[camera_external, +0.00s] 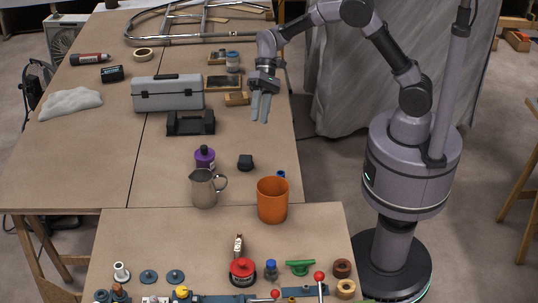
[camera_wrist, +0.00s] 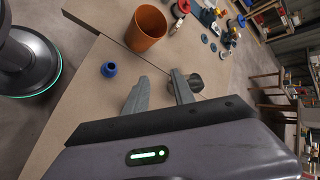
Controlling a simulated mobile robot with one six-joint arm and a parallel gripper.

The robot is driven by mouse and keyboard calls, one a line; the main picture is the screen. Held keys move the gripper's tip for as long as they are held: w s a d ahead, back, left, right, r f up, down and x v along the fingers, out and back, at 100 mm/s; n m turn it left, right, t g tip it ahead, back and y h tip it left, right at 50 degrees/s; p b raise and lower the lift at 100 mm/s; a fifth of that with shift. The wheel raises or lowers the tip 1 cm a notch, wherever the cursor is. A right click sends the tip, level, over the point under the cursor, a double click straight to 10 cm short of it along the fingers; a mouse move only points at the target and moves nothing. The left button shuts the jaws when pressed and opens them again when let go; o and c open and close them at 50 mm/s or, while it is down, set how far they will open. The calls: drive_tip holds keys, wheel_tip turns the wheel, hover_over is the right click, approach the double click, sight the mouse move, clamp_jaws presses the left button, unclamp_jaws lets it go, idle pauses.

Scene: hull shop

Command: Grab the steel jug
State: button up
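The steel jug (camera_external: 203,190) stands upright on the table in the outside view, its handle to the right. An orange cup (camera_external: 272,200) is close on its right, and a purple bottle (camera_external: 205,158) stands just behind it. My gripper (camera_external: 260,120) is in the air over the table's right side, behind and to the right of the jug and well apart from it. In the wrist view my gripper (camera_wrist: 159,76) is open, with nothing between its two fingers. I cannot clearly make out the jug in the wrist view.
A small black block (camera_external: 245,162) lies behind the cup; a blue ring-like piece (camera_wrist: 109,69) is beside the cup. A grey toolbox (camera_external: 167,93) and black tray (camera_external: 190,123) stand further back. Small parts crowd the front table. Table left of the jug is clear.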

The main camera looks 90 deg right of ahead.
drive_tip(key=w+d+f+m+y+p, duration=0.1)
drive_tip(key=w+d+f, duration=0.2)
drive_tip(key=w+f, duration=0.15)
drive_tip(key=m+t+y+p, duration=0.1)
drive_tip(key=m+t+y, duration=0.1)
drive_tip(key=y, duration=0.1)
approach(226, 184)
drive_tip(key=f+b, duration=0.1)
drive_tip(key=w+a+f+b, duration=0.1)
drive_tip(key=b, duration=0.1)
drive_tip(key=shift+w+f, duration=0.2)
drive_tip(key=shift+f, duration=0.2)
drive_tip(key=x, duration=0.2)
drive_tip(key=b+x, duration=0.1)
drive_tip(key=r+b+x, duration=0.1)
drive_tip(key=x, duration=0.1)
drive_tip(key=shift+s+a+f, duration=0.1)
drive_tip(key=shift+a, duration=0.5)
clamp_jaws()
